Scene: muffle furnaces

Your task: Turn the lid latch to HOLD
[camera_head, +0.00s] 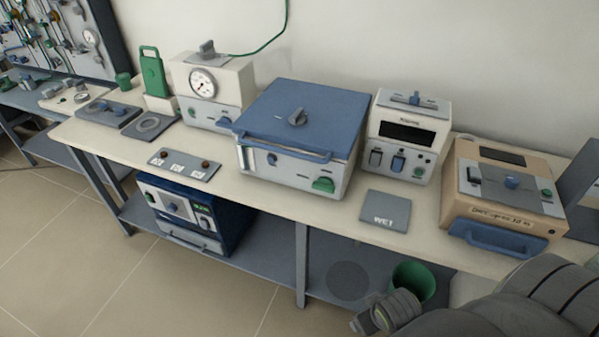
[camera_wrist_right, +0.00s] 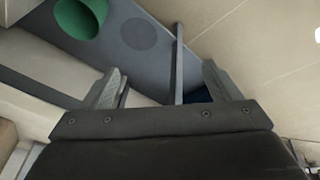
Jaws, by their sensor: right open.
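A white box unit (camera_head: 290,178) with a blue lid (camera_head: 315,112) stands in the middle of the bench. A small dark knob (camera_head: 298,117), which looks like a lid latch, sits on the lid; its markings cannot be read. The lid is down, with a blue handle bar along its front. My right gripper (camera_head: 378,316) is low at the bottom right of the head view, in front of the bench and well away from the knob. In the right wrist view its fingers (camera_wrist_right: 162,84) are apart with nothing between them. My left gripper is out of view.
A white device (camera_head: 408,140) and a tan device (camera_head: 503,197) stand to the right, a gauge unit (camera_head: 215,88) to the left. A grey plate marked WET (camera_head: 385,211) lies in front. A green bin (camera_head: 414,278) stands on the lower shelf near my right gripper.

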